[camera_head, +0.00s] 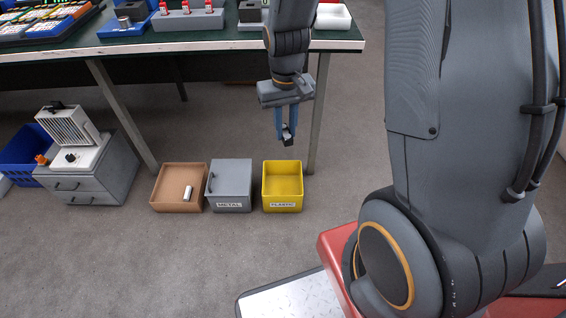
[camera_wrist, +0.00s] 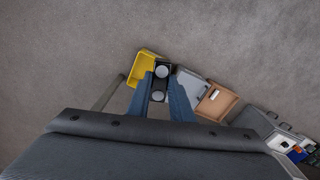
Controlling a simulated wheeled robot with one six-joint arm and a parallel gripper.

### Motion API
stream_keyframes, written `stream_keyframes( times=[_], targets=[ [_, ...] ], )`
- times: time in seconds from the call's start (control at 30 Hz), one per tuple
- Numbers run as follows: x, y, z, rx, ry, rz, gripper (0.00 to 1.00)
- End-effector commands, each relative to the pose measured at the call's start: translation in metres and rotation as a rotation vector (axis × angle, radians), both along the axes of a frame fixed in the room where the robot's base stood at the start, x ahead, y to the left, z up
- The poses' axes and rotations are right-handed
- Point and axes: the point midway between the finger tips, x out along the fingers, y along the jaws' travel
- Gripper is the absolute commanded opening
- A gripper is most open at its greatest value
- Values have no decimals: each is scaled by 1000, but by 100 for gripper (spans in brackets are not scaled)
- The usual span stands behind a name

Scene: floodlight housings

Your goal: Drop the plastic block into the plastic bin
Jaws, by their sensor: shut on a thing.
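My gripper (camera_head: 286,124) is shut on a small dark plastic block (camera_head: 287,138) and holds it in the air above the floor bins. In the wrist view the block (camera_wrist: 161,72) is black with two round pale discs and sits between the blue fingers of my gripper (camera_wrist: 161,92). The yellow plastic bin (camera_head: 283,207), labelled PLASTIC, stands on the floor below the gripper. It looks empty in the head view. In the wrist view the bin (camera_wrist: 137,75) lies just left of the block, partly hidden by a finger.
A grey METAL bin (camera_head: 230,206) holding a dark item and a brown bin (camera_head: 168,207) holding a small pale cylinder stand left of the yellow bin. A table (camera_head: 200,47) rises behind, with a leg (camera_head: 318,120) near the yellow bin. A grey drawer cabinet (camera_head: 90,181) stands left.

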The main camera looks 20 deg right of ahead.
Motion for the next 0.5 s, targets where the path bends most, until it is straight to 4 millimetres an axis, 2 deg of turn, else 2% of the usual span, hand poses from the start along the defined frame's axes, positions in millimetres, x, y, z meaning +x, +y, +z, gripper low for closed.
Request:
stream_keyframes(
  times=[0.03,0.37,0.5],
  targets=[
    [12,-1,-25,0,3,-16,0],
    [87,-6,-164,0,4,-135,0],
    [115,-5,-226,0,4,-182,0]
  ],
)
